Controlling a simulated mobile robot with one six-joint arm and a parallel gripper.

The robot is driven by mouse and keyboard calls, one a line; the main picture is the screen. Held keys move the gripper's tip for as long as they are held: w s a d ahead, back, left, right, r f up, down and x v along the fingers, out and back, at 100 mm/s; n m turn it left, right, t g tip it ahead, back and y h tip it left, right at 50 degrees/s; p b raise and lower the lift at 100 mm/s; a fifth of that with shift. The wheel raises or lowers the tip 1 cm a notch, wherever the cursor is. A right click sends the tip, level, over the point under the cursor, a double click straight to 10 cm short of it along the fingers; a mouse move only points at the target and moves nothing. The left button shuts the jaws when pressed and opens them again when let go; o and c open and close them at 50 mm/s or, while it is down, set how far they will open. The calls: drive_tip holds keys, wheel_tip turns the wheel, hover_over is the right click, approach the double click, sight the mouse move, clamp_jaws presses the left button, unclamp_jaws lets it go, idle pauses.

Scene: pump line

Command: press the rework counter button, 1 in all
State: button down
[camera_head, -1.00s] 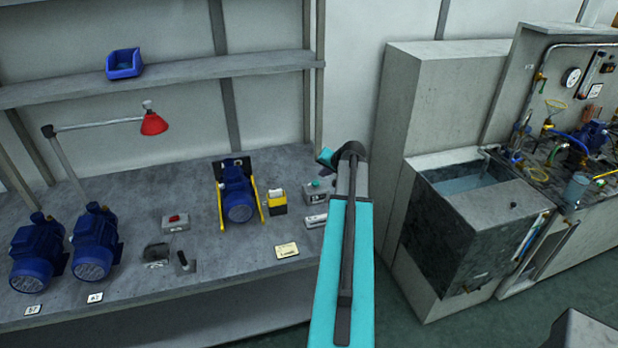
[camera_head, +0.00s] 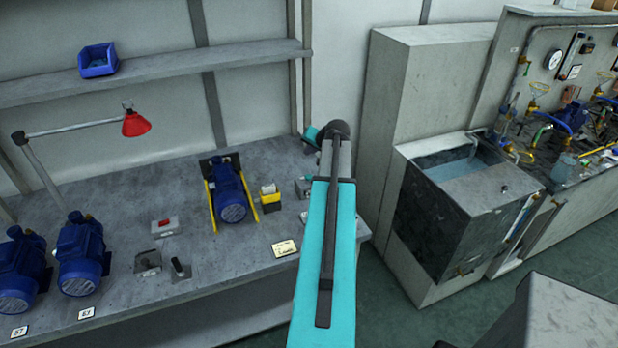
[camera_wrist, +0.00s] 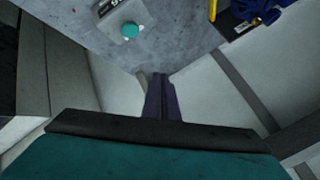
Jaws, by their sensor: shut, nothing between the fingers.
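A grey box with a round green button and a dark label shows at the top of the wrist view (camera_wrist: 130,30). It appears to be the counter box; its label is cut off and I cannot read it. In the head view, the same box (camera_head: 303,187) is partly hidden behind my arm. My gripper (camera_wrist: 158,80) shows in the wrist view as dark, narrow fingers. They are shut and empty. They are apart from the button, which lies up and to the left of them in that picture. In the head view the fingers are hidden behind my arm.
A blue pump (camera_head: 231,192) in a yellow stand and a yellow-black holder (camera_head: 270,197) stand left of the box. A grey box with a red button (camera_head: 165,226) is further left. A water tank (camera_head: 455,220) stands right, beyond a floor gap.

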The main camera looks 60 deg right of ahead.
drive_tip(key=b, duration=0.3)
hover_over(310, 178)
drive_tip(key=shift+f, duration=3.4)
drive_tip(key=shift+f+b, duration=0.55)
drive_tip(key=shift+f, duration=0.4)
drive_tip(key=shift+f+b, duration=1)
drive_tip(key=shift+f, duration=0.05)
drive_tip(key=shift+r, duration=0.15)
drive_tip(key=shift+r+p, duration=0.45)
drive_tip(key=shift+r, duration=0.45)
drive_tip(key=shift+r+p, duration=1)
drive_tip(key=shift+r, duration=1.5)
